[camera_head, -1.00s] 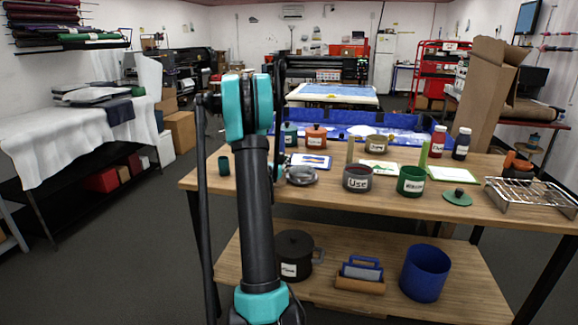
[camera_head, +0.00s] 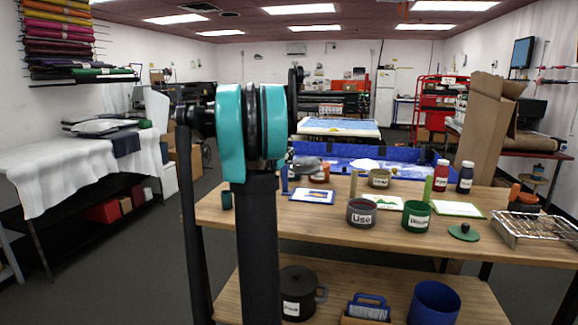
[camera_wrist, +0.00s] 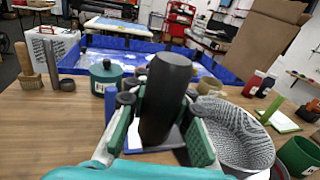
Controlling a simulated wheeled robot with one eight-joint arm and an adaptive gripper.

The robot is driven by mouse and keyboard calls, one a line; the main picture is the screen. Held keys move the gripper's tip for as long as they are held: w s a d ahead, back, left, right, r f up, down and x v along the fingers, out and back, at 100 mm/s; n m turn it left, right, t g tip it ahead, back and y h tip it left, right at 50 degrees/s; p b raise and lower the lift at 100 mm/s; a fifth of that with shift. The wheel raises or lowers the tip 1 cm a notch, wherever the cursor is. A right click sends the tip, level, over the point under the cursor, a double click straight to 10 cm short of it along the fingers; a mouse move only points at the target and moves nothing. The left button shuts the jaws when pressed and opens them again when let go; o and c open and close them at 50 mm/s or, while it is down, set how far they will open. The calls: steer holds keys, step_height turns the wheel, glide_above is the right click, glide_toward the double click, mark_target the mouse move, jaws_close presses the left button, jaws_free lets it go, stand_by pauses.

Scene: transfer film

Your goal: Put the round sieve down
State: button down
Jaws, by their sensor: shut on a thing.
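The round sieve (camera_head: 306,164) is a grey mesh bowl, raised above the wooden table (camera_head: 320,235) in the head view. In the wrist view its mesh bowl (camera_wrist: 240,135) fills the right side, tilted, with its rim facing up. My gripper (camera_wrist: 158,108) has its green-padded fingers on either side of a thick black handle (camera_wrist: 168,85), which appears to be the sieve's. The join between handle and bowl is hidden. In the head view my arm hides the gripper.
Behind stands a long blue tray (camera_head: 420,168). A grey pot (camera_head: 361,212), a green pot (camera_head: 416,214) and a green lid (camera_head: 463,232) stand to the right, with a wire rack (camera_head: 540,230) beyond. A teal pot (camera_wrist: 104,74) and a brush (camera_wrist: 28,68) stand left.

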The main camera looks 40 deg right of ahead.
steer(key=s+d+r, duration=0.5)
steer(key=s+d, duration=0.2)
steer(key=s, duration=0.2)
steer(key=s+d+r, duration=0.4)
steer(key=s+d, duration=0.3)
steer(key=s, duration=0.1)
step_height(320, 180, down, 19)
steer(key=shift+s, duration=0.2)
steer(key=shift+d+f, duration=0.1)
steer(key=shift+f, duration=0.5)
steer(key=c, duration=1.3)
jaws_free()
steer(key=shift+r, duration=0.1)
